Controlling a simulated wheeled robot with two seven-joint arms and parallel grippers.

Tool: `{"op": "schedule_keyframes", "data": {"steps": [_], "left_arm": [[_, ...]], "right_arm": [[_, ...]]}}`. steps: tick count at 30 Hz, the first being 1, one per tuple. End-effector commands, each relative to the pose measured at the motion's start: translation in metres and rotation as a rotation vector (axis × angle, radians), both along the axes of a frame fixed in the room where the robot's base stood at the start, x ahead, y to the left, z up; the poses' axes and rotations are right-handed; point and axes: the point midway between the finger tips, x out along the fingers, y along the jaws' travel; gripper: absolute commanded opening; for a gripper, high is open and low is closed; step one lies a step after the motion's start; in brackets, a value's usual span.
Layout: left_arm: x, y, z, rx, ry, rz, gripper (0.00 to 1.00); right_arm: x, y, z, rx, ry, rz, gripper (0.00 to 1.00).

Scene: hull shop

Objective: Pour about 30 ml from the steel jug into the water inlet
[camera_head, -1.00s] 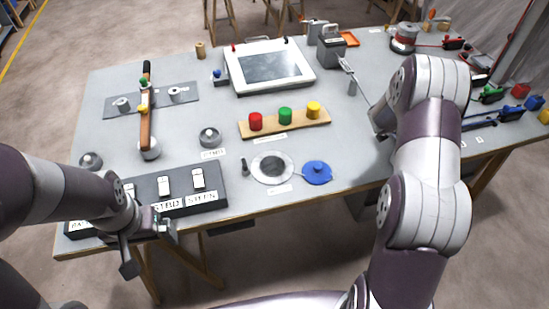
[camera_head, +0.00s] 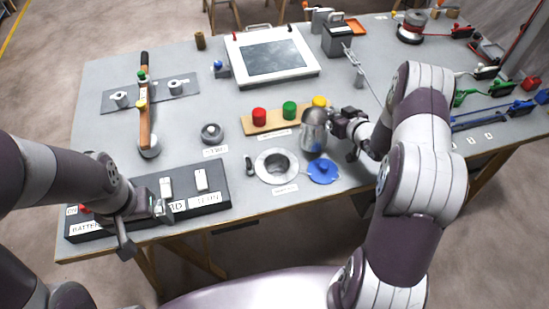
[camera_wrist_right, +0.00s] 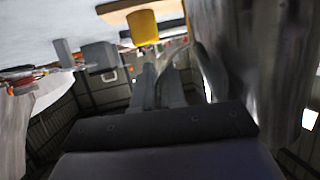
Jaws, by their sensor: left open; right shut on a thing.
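The steel jug (camera_head: 313,131) is in my right gripper (camera_head: 334,122), just behind the blue cap and to the upper right of the water inlet. It looks near upright; whether its base touches the table I cannot tell. In the right wrist view the jug (camera_wrist_right: 275,60) fills the right side, close to the fingers (camera_wrist_right: 165,85). The water inlet (camera_head: 276,166) is a round metal ring with an open dark centre, and the blue cap (camera_head: 322,171) lies beside it on the right. My left gripper (camera_head: 160,209) is open and empty over the switch panel's front edge.
The switch panel (camera_head: 212,184) is at the front left. A wooden strip (camera_head: 270,124) with red, green and yellow knobs lies behind the inlet. A grey knob (camera_head: 212,133) is left of it. A white-framed screen (camera_head: 272,61) stands further back.

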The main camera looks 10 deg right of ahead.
Motion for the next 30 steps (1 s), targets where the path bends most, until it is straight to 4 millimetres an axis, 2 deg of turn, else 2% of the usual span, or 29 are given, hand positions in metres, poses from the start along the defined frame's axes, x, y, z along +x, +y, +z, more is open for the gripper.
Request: {"op": "schedule_keyframes", "data": {"steps": [3, 6, 19, 30], "left_arm": [[0.0, 0.0, 0.0, 0.0, 0.0, 0.0, 1.0], [0.0, 0.0, 0.0, 0.0, 0.0, 0.0, 1.0], [0.0, 0.0, 0.001, 0.0, 0.0, 0.0, 1.0], [0.0, 0.0, -0.008, 0.0, 0.0, 0.0, 1.0]], "right_arm": [[-0.004, 0.014, -0.004, -0.001, -0.003, 0.067, 0.0], [-0.006, 0.019, -0.006, -0.003, -0.006, 0.084, 0.0], [-0.006, 0.02, -0.004, 0.001, -0.009, 0.055, 0.0], [-0.01, 0.03, -0.002, -0.145, -0.043, 0.047, 0.0]]}}
